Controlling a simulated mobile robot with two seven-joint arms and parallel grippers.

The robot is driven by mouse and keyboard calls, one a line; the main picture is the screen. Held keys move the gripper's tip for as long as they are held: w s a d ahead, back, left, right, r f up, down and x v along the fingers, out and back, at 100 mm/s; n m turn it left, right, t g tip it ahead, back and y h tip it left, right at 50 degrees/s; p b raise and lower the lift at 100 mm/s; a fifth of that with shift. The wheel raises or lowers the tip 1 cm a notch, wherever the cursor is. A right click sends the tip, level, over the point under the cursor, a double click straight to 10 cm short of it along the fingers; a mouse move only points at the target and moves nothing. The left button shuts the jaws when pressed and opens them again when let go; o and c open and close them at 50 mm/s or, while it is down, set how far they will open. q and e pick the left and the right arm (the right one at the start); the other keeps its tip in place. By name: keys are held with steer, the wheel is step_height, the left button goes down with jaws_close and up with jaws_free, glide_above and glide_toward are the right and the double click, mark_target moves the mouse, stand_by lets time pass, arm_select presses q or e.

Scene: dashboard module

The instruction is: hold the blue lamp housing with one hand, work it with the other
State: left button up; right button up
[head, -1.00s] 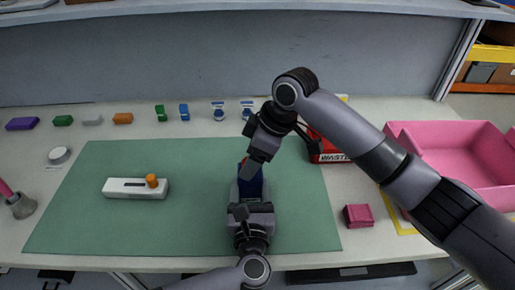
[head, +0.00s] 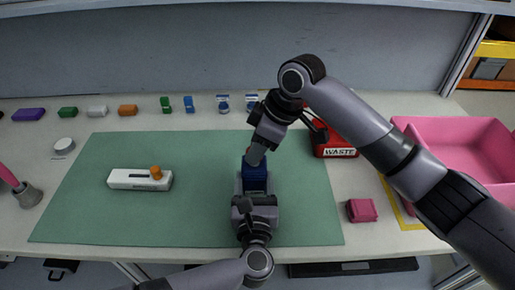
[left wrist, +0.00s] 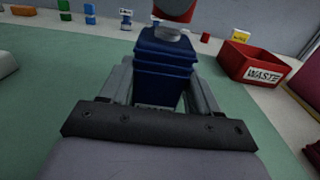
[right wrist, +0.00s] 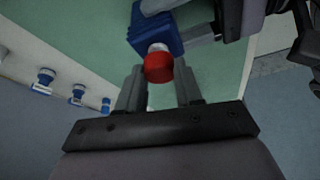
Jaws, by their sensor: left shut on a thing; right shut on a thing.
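The blue lamp housing (head: 254,178) stands upright over the front right part of the green mat (head: 205,215). My left gripper (head: 253,195) is shut on its lower part, with a finger on each side in the left wrist view (left wrist: 160,95). A red round cap (right wrist: 158,68) sits over a white collar (right wrist: 157,47) on top of the housing. My right gripper (right wrist: 158,80) is shut on the red cap from above. In the head view, the right gripper mostly hides the cap.
A white box with an orange knob (head: 140,179) lies on the mat's left. A red WASTE bin (head: 335,148), a pink block (head: 362,210) and a pink crate (head: 450,135) are to the right. Several small coloured parts line the back. The mat's middle is clear.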

steer(key=shift+r, duration=2.5)
arm_select(q)
steer(key=o, duration=1.5)
steer(key=shift+s, duration=0.1)
steer(key=shift+s, duration=3.7)
